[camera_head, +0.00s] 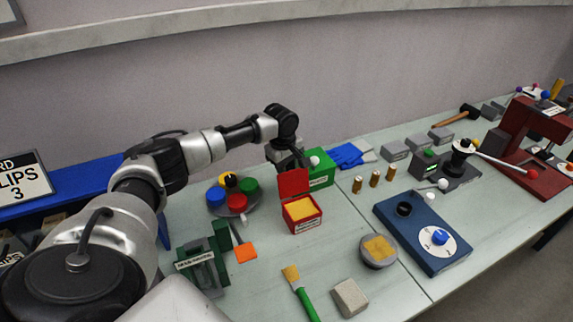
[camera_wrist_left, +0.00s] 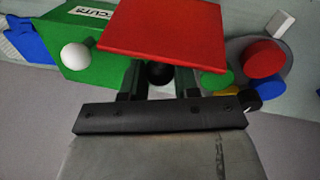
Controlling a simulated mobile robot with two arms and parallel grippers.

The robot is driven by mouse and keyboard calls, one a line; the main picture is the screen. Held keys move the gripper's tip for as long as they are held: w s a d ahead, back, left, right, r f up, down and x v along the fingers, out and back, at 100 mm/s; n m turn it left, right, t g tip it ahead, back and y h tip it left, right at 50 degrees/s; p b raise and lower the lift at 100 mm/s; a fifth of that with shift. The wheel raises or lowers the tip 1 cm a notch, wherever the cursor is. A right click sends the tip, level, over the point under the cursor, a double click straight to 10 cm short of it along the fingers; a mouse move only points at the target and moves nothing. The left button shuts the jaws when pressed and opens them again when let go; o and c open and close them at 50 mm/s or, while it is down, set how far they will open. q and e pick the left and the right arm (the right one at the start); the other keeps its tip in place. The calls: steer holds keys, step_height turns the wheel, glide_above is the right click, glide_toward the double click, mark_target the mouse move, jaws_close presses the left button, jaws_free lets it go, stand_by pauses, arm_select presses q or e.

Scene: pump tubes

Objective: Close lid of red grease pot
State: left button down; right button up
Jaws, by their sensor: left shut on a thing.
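The red grease pot (camera_head: 303,226) stands open on the bench, with yellow grease (camera_head: 300,208) showing inside. Its red lid (camera_head: 293,183) stands up at the pot's back edge; it also shows large and flat in the left wrist view (camera_wrist_left: 165,28). My left gripper (camera_head: 287,163) is behind the lid. In the left wrist view my left gripper (camera_wrist_left: 159,82) is shut on a dark round knob (camera_wrist_left: 158,73) just under the lid; the lid hides part of the grip. My right gripper is not in view.
A green box (camera_head: 320,172) with a white knob stands right behind the pot. A round tray of coloured pots (camera_head: 232,193) is to the left. A round tin (camera_head: 378,250), a brush (camera_head: 300,290) and a grey block (camera_head: 350,297) lie in front.

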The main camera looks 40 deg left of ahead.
mark_target(293, 171)
arm_select(q)
steer(key=shift+s+d+r+t+y+p, duration=0.4)
steer(key=shift+d+y+p, duration=0.35)
steer(key=shift+p, duration=1.7)
steer(key=shift+s+d+r+t+y+p, duration=0.35)
steer(key=shift+d+r+y+p, duration=0.35)
steer(key=shift+p, duration=1.7)
steer(key=shift+s+d+f+t+y+p, duration=0.25)
steer(key=shift+d+t+y+p, duration=0.25)
steer(key=shift+y+p, duration=0.4)
steer(key=shift+s+d+t+y+p, duration=0.15)
steer(key=shift+d+t+y+p, duration=0.2)
steer(key=shift+y, duration=0.2)
steer(key=c, duration=1.1)
jaws_free()
steer(key=shift+r, duration=0.1)
steer(key=b+v, duration=0.2)
steer(key=v, duration=0.8)
steer(key=shift+s+d+r, duration=0.15)
steer(key=shift+s+d, duration=0.1)
